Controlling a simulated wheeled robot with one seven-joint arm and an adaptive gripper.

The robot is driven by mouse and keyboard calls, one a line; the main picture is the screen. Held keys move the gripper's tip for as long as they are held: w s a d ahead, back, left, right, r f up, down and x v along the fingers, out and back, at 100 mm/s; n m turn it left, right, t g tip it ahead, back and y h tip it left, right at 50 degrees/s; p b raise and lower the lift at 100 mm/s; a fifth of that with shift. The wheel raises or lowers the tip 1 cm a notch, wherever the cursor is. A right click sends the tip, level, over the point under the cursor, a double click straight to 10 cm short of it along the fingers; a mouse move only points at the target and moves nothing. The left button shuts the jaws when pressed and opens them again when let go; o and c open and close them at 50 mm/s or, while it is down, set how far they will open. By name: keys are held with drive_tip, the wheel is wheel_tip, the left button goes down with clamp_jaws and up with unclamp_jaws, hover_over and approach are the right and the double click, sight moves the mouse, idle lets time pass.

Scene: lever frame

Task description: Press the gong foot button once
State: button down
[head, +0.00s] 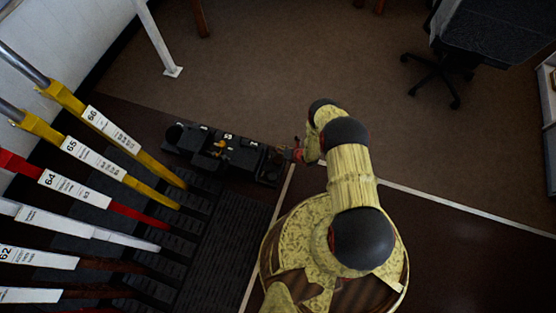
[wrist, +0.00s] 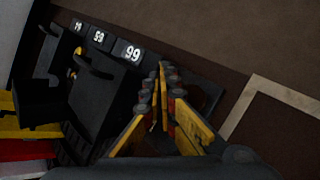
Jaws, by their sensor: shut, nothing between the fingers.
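My gripper (head: 289,155) is shut and empty at the right end of a low black floor unit (head: 232,153) beside the lever frame. In the wrist view my closed fingers (wrist: 165,72) point at the dark end part of that unit (wrist: 204,92), past the block labelled 66 (wrist: 128,52). I cannot tell whether the fingertips touch it. I cannot make out the gong foot button for certain; the dark parts around the fingertips blend together, and the fingers hide some of them.
A white post (head: 157,40) rises behind. The brown floor (head: 290,60) behind the unit is clear. An office chair (head: 440,75) stands far right.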

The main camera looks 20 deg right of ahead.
drive_tip(key=shift+m, duration=0.4)
drive_tip(key=shift+s+f, duration=0.1)
drive_tip(key=b, duration=0.5)
hover_over(277, 157)
drive_tip(key=s+d, duration=0.1)
drive_tip(key=s, duration=0.1)
drive_tip(key=f, duration=0.6)
drive_tip(key=shift+w+f, duration=0.25)
drive_tip(key=shift+f, duration=0.05)
drive_tip(key=shift+f+p, duration=0.5)
drive_tip(key=shift+f, duration=0.55)
drive_tip(key=shift+f, duration=0.1)
drive_tip(key=shift+f, duration=0.3)
drive_tip(key=shift+f, duration=0.2)
drive_tip(key=shift+s+f, duration=0.1)
drive_tip(key=shift+f, duration=0.6)
idle(0.8)
